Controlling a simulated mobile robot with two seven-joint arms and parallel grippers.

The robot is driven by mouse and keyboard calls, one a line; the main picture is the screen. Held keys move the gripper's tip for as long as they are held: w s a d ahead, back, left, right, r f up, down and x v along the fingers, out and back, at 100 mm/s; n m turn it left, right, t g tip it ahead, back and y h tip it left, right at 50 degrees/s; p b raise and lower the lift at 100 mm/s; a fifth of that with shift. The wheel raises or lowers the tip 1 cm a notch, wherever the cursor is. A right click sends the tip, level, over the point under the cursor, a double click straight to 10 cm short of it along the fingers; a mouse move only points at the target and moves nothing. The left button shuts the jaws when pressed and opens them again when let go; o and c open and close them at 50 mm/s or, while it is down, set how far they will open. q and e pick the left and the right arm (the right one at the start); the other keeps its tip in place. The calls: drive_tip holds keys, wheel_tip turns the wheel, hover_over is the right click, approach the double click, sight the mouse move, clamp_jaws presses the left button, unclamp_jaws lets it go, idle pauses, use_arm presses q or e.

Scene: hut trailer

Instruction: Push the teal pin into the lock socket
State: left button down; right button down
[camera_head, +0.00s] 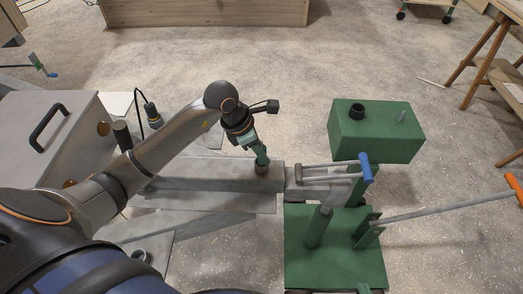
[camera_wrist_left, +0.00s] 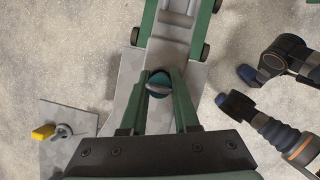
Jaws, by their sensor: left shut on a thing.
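My left gripper (camera_head: 260,156) points down over the grey drawbar beam in the head view. Its green fingers also show in the left wrist view (camera_wrist_left: 160,88). It is shut on the teal pin (camera_wrist_left: 158,77), whose round teal top shows between the fingertips with a grey bar across it. Directly below the fingers is a short dark grey round socket (camera_head: 262,170) on the beam's end. The pin's lower part is hidden, so I cannot tell how deep it sits. My right gripper is not clearly seen.
A green wheeled trolley (camera_head: 335,262) stands at the beam's right end, with a green box (camera_head: 376,130) and a blue-ended handle (camera_head: 366,167). An orange-gripped rod (camera_head: 440,209) sticks out right. A grey case (camera_head: 50,125) stands left. Open floor lies behind.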

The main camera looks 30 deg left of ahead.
use_arm(q)
drive_tip(key=c, duration=1.1)
unclamp_jaws()
drive_tip(key=shift+f, duration=0.1)
drive_tip(key=o, duration=0.4)
drive_tip(key=shift+o, duration=0.2)
